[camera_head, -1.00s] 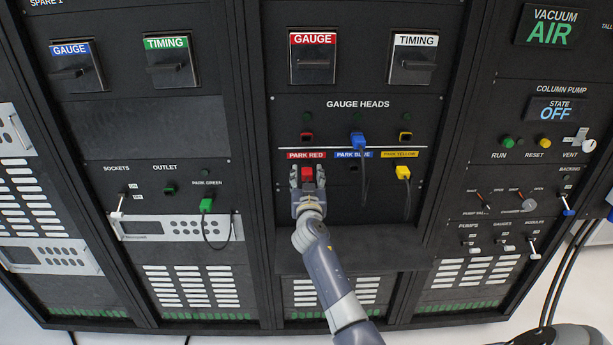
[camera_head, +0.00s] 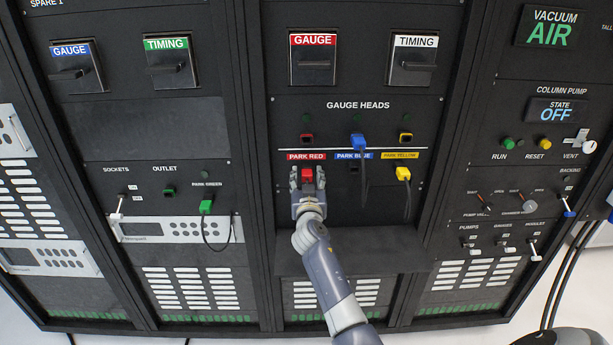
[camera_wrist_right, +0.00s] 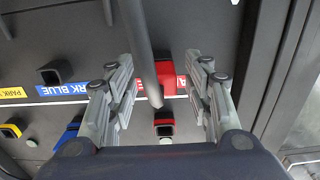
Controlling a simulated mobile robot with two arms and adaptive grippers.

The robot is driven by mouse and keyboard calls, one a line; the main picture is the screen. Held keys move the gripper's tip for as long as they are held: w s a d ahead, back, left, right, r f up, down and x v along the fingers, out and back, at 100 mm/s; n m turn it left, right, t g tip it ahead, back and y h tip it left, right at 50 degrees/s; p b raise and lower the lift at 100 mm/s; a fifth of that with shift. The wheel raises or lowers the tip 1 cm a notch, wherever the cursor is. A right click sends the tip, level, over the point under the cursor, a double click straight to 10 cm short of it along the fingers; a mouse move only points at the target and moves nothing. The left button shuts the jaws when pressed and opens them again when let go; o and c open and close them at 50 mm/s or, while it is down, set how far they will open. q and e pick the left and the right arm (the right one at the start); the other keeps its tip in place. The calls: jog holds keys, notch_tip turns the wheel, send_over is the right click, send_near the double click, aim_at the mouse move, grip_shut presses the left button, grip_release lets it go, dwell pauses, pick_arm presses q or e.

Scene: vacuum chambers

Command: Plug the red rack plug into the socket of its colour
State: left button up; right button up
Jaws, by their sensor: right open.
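The red plug (camera_head: 307,174) sits in the PARK RED position, under its red label (camera_head: 306,156). The red-rimmed socket (camera_head: 307,138) is above it on the GAUGE HEADS panel and looks empty. My right gripper (camera_head: 307,179) is open, with one finger on each side of the red plug. In the right wrist view the red plug (camera_wrist_right: 181,72) shows between the spread fingers, with gaps on both sides. A grey cable (camera_wrist_right: 143,45) hangs in front of it. The red socket (camera_wrist_right: 164,124) shows below it there. My left gripper is not in view.
The blue plug (camera_head: 358,141) is in the upper row, its cable hanging right of my gripper. The yellow plug (camera_head: 403,173) is parked further right, below the empty yellow socket (camera_head: 405,136). A dark ledge (camera_head: 350,248) lies below the panel.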

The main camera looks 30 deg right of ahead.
aim_at(307, 179)
dwell(0.4)
grip_shut()
jog(key=shift+s, duration=0.1)
jog(key=shift+s+a+f, duration=0.1)
jog(key=shift+a, duration=0.05)
jog(key=shift+p+v, duration=0.4)
jog(key=shift+v, duration=2.4)
